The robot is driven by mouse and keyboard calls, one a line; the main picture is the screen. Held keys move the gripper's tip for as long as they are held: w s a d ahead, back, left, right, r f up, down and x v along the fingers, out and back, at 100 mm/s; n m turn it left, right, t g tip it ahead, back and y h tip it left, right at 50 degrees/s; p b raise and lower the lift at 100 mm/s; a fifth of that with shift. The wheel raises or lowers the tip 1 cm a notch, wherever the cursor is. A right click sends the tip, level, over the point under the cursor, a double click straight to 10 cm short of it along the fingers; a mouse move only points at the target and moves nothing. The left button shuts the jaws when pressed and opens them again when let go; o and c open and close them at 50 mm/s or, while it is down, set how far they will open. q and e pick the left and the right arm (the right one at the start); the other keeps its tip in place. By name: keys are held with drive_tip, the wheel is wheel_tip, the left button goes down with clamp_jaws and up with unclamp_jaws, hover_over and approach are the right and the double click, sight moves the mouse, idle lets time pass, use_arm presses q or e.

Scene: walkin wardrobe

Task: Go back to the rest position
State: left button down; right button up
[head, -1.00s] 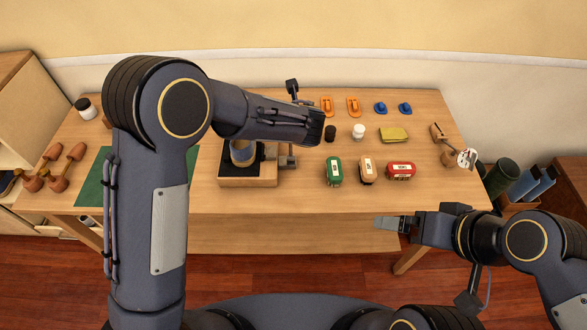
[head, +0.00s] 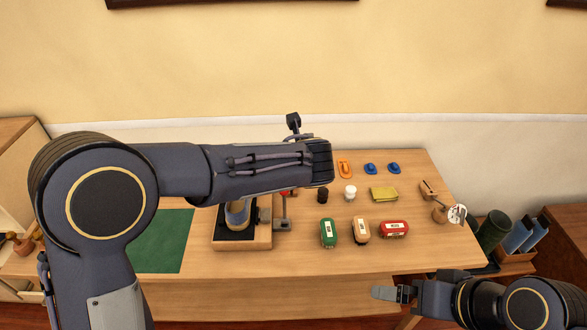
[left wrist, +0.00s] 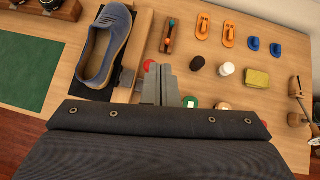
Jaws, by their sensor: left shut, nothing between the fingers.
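My left arm reaches across the table from the left in the head view, its forearm pointing right. Its fingers are hidden there by the forearm and wrist. In the left wrist view the left gripper (left wrist: 165,86) is shut and empty, above the table beside a blue-grey shoe. My right gripper (head: 392,293) is at the lower right in the head view, in front of the table's front edge. It is seen side-on, with nothing visible in it, and I cannot tell its jaw opening.
The shoe (left wrist: 104,45) rests on a wooden stand (head: 262,239), partly behind my left forearm. The table (head: 300,270) also holds a green mat (head: 165,245), several brushes, a yellow cloth (head: 383,194), and small jars. Dark rolls (head: 492,231) stand at the right.

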use_arm(q)
drive_tip(key=s+a+r+n+g, duration=0.1)
drive_tip(key=s+a+n+g, duration=0.1)
drive_tip(key=s+a+n, duration=0.55)
drive_tip(key=s+a+r+n+g, duration=0.15)
drive_tip(key=s+a+n, duration=0.5)
drive_tip(key=a, duration=0.65)
drive_tip(key=s+a+f+n+h, duration=0.2)
drive_tip(key=s+n+h, duration=0.3)
drive_tip(key=s+n, duration=1.3)
drive_tip(key=f+n, duration=0.1)
drive_tip(key=n, duration=0.2)
drive_tip(key=shift+a+n, duration=0.2)
drive_tip(key=shift+n, duration=0.2)
